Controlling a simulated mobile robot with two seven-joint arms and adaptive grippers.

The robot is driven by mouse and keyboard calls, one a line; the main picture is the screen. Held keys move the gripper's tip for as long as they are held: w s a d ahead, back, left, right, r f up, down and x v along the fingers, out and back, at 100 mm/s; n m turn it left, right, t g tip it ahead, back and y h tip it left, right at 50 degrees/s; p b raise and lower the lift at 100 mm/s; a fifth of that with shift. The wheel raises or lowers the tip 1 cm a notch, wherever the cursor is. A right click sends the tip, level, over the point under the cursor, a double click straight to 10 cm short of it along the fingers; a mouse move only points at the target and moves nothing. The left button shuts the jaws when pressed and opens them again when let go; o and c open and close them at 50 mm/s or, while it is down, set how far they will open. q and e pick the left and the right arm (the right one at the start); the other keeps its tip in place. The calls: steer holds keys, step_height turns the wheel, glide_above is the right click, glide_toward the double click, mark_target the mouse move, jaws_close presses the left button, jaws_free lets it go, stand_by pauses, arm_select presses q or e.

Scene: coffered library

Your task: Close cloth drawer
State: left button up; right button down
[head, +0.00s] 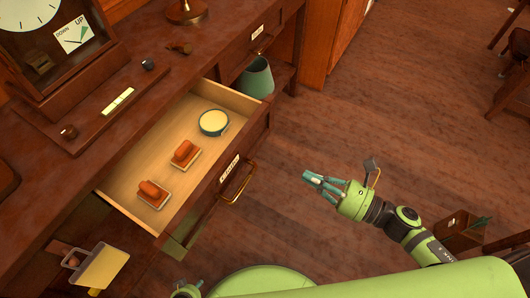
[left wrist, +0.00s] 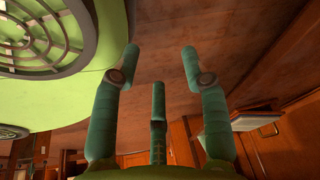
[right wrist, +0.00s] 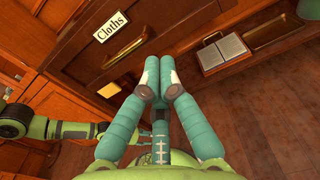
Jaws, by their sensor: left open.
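The wooden drawer (head: 222,188) stands pulled out of the dark cabinet in the head view. It holds two orange-brown blocks on pale pads and a round tin. Its front has a pale label and a brass handle (head: 238,186). In the right wrist view a label reading "Cloths" (right wrist: 113,27) sits above a brass handle (right wrist: 124,49). My right gripper (head: 318,184) is right of the drawer front, apart from the handle. Its fingers are together and empty in the right wrist view (right wrist: 159,66). My left gripper (left wrist: 160,52) is open and empty.
A green bin (head: 257,79) stands beyond the drawer at the cabinet's side. A clock device (head: 45,40) stands on the cabinet top. Open wooden floor (head: 340,125) lies right of the drawer.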

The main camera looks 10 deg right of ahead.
steer(key=p, duration=0.3)
glide_toward(249, 148)
steer(key=shift+n, duration=0.4)
steer(key=x, duration=0.6)
steer(key=shift+w, duration=0.1)
arm_select(q)
steer(key=s+r+g, duration=0.1)
steer(key=s+g, duration=0.1)
steer(key=s, duration=0.6)
steer(key=shift+s+d, duration=0.2)
steer(key=shift+d, duration=0.05)
arm_select(e)
steer(key=shift+w+a+f, duration=0.1)
steer(key=shift+w+a, duration=0.15)
steer(key=shift+a, duration=0.15)
arm_select(q)
steer(key=shift+a, duration=0.2)
